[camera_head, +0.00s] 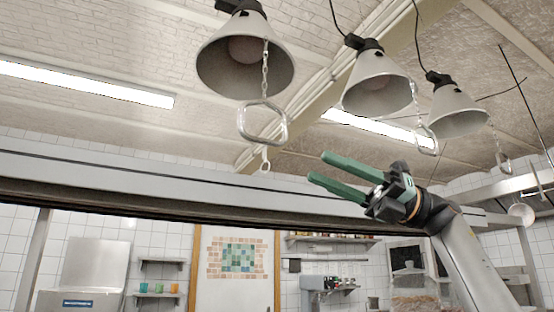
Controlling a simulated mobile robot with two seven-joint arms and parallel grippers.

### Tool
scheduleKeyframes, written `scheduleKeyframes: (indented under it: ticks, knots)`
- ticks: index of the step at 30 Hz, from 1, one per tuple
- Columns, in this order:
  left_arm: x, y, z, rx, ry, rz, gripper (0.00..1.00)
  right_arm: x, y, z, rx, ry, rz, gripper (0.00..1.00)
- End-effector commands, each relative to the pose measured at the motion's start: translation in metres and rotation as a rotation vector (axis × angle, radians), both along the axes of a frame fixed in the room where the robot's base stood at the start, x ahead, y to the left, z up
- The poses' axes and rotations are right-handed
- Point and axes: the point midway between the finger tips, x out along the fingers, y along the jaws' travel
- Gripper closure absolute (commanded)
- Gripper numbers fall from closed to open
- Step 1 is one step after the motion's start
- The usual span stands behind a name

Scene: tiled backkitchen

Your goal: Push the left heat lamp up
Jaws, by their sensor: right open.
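Three grey cone-shaped heat lamps hang in a row from above. The left heat lamp (243,58) is the nearest and largest, with a chain and a metal pull handle (262,123) hanging below it. The middle heat lamp (376,84) and the right heat lamp (457,108) hang farther right, each with its own handle. My right gripper (330,170) has green fingers, spread apart and empty. It points left, below and to the right of the left lamp's handle, apart from it. My left gripper is not in view.
A long grey horizontal beam (140,183) crosses the view below the lamps. Behind are a tiled wall, shelves (160,294) with cups and a door with a mosaic (238,257).

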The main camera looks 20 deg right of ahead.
Motion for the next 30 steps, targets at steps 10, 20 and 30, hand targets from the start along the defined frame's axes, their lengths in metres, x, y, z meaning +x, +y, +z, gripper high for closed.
scheduleKeyframes:
  ticks: [10, 20, 30]
  knots:
    - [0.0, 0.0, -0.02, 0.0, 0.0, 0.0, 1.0, -0.031, 0.031, 0.016, 0.018, 0.573, -0.197, 0.56]
    - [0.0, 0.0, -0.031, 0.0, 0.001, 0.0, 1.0, -0.046, 0.037, 0.023, 0.242, 0.925, -0.316, 0.56]
    - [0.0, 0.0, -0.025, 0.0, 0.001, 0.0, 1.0, -0.033, 0.053, 0.028, 0.286, 0.981, -0.322, 0.56]
